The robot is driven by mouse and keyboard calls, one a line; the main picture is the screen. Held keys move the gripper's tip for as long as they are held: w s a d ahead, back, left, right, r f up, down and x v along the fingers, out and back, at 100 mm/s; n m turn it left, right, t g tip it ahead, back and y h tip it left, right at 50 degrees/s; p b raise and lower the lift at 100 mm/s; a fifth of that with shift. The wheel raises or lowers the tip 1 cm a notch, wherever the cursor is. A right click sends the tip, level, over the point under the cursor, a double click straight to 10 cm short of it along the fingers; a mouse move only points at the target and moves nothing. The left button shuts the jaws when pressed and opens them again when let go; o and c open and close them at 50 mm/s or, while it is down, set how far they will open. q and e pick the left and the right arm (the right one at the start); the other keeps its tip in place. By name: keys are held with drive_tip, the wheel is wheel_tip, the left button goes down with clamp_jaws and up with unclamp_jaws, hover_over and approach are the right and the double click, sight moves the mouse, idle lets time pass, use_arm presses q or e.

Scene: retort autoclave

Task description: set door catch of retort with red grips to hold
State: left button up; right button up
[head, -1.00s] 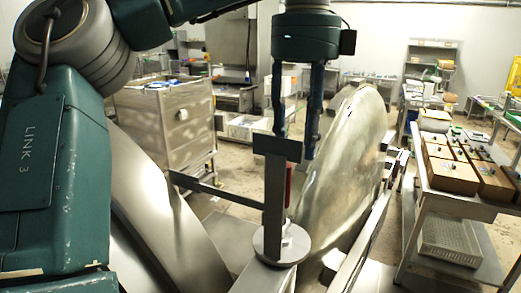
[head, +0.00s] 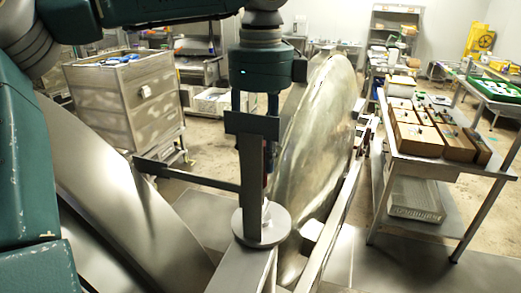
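A grey metal post with a flat crossbar (head: 252,123) stands on a round disc (head: 262,226) in the middle of the head view. A sliver of red grip shows behind the post, mostly hidden. A dark bar (head: 190,173) reaches left from the post. The big domed retort door (head: 318,145) stands open just right of it. My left gripper (head: 255,105) points down behind the crossbar, its two fingers apart on either side of the post's line. The crossbar hides the fingertips, so contact with the grip cannot be told. My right gripper is not in view.
A curved steel shell (head: 110,190) fills the lower left. A steel table (head: 440,163) with brown boxes (head: 420,137) is at the right.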

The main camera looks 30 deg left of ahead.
use_arm(q)
drive_tip(key=shift+d+f, duration=0.1)
drive_tip(key=shift+f, duration=0.25)
clamp_jaws()
drive_tip(key=s+a+f+t+h, duration=0.1)
drive_tip(key=s+a+f+h, duration=0.1)
drive_tip(key=a+h, duration=0.5)
drive_tip(key=shift+a+f+t, duration=0.15)
drive_tip(key=shift+a+t, duration=0.1)
drive_tip(key=shift+t, duration=0.15)
idle(0.3)
idle(0.4)
